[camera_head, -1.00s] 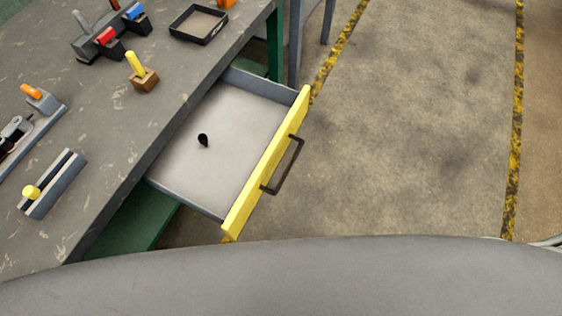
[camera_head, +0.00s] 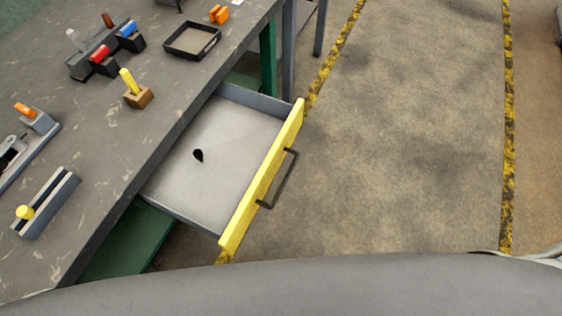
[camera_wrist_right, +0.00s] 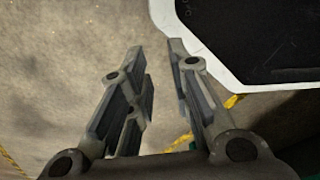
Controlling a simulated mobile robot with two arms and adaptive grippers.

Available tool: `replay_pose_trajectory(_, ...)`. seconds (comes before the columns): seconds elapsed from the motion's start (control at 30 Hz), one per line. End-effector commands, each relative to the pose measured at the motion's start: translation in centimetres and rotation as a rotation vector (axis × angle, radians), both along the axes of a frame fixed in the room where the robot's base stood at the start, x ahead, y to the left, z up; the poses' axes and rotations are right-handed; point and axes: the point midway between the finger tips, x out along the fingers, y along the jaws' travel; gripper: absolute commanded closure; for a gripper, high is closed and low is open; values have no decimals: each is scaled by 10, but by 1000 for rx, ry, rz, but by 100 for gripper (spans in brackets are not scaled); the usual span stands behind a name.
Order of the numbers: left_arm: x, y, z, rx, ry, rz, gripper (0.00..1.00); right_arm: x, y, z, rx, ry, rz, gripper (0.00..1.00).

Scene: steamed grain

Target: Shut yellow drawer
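The yellow drawer (camera_head: 264,180) is pulled out from the workbench in the head view, with its yellow front and dark bar handle (camera_head: 278,179) facing right. A small black object (camera_head: 198,155) lies on the drawer's pale floor. My right gripper (camera_wrist_right: 160,62) shows in the right wrist view with its two fingers apart and nothing between them. Floor shows beyond the fingers. Neither gripper is seen in the head view, so the right gripper's place relative to the drawer cannot be told.
The workbench top (camera_head: 110,165) holds a wooden block with a yellow peg (camera_head: 136,90), a black tray (camera_head: 192,40) and several fixtures. Bare floor (camera_head: 400,130) lies right of the drawer. A white-edged dark panel (camera_wrist_right: 255,40) is close to my right gripper.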

Motion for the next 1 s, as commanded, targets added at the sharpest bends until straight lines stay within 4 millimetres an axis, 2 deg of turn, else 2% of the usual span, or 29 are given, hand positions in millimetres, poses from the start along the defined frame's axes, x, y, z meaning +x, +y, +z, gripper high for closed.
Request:
replay_pose_trajectory(0.03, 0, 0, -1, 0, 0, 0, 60, 22, -1, 6, 18, -60, -45, 91)
replay_pose_trajectory(0.1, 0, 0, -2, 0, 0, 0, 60, 59, -1, 21, 68, -165, -140, 100)
replay_pose_trajectory(0.13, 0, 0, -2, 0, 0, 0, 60, 77, 0, 30, 98, -217, -185, 100)
replay_pose_trajectory(0.2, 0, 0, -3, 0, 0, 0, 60, 119, 4, 56, 186, -339, -299, 100)
replay_pose_trajectory(0.27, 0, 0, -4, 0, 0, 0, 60, 153, 9, 83, 277, -437, -392, 100)
replay_pose_trajectory(0.3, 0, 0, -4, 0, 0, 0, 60, 173, 13, 103, 346, -497, -452, 100)
replay_pose_trajectory(0.37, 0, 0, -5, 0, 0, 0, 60, 200, 20, 135, 456, -579, -536, 100)
replay_pose_trajectory(0.4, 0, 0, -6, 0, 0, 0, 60, 217, 25, 158, 537, -629, -591, 100)
replay_pose_trajectory(0.47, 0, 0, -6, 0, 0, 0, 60, 238, 33, 195, 668, -691, -669, 100)
replay_pose_trajectory(0.5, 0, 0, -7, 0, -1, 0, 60, 251, 38, 221, 760, -729, -718, 100)
replay_pose_trajectory(0.6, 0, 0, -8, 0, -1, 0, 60, 272, 50, 283, 993, -787, -826, 100)
replay_pose_trajectory(0.7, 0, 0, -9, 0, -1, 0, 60, 284, 58, 336, 1199, -811, -909, 100)
replay_pose_trajectory(0.8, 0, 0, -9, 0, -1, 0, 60, 288, 64, 374, 1351, -810, -962, 100)
replay_pose_trajectory(0.9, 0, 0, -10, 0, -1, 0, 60, 290, 66, 395, 1439, -805, -992, 100)
replay_pose_trajectory(1.0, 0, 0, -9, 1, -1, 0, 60, 294, 67, 403, 1472, -801, -1004, 100)
